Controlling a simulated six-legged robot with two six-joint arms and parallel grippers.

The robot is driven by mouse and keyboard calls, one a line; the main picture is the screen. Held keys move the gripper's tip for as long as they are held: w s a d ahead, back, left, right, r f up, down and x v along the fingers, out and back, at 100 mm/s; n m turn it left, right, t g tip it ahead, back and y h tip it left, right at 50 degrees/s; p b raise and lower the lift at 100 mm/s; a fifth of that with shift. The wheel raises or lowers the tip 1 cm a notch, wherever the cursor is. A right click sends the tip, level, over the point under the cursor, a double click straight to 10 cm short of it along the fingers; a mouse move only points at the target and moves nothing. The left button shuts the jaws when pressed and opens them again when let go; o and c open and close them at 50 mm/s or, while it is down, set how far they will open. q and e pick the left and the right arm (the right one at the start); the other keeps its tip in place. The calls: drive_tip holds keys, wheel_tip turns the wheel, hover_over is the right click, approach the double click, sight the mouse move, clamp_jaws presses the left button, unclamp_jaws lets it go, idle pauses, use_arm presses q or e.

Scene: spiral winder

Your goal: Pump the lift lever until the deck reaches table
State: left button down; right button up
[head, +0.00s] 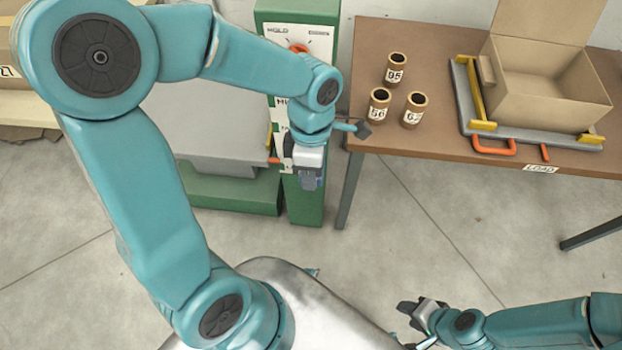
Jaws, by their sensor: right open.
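The grey deck (215,125) sits over a green base (225,195), lower than the brown table (455,55). A green column (305,208) with a white marked panel stands at the deck's right. A small orange piece (273,160) shows at the deck's right edge; I cannot tell whether it belongs to the lift lever. My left gripper (310,183) hangs in front of the column, and its jaw state is unclear. My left arm hides parts of the deck and column. My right gripper (408,318) is open and empty, low over the floor. No lever is clearly visible.
Several items are on the table: three brown labelled cylinders (379,105) and an open cardboard box (540,88) on a grey tray (466,92) with yellow bars and orange handles. A LOAD label (541,169) marks the table's front edge. The concrete floor (430,225) before it is clear.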

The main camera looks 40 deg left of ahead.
use_arm(q)
wheel_tip(320, 180, up, 7)
drive_tip(key=s, duration=0.1)
drive_tip(key=shift+s+d+f+p, duration=0.2)
drive_tip(key=shift+d+p, duration=0.1)
drive_tip(key=shift+p, duration=0.1)
idle(0.3)
idle(0.9)
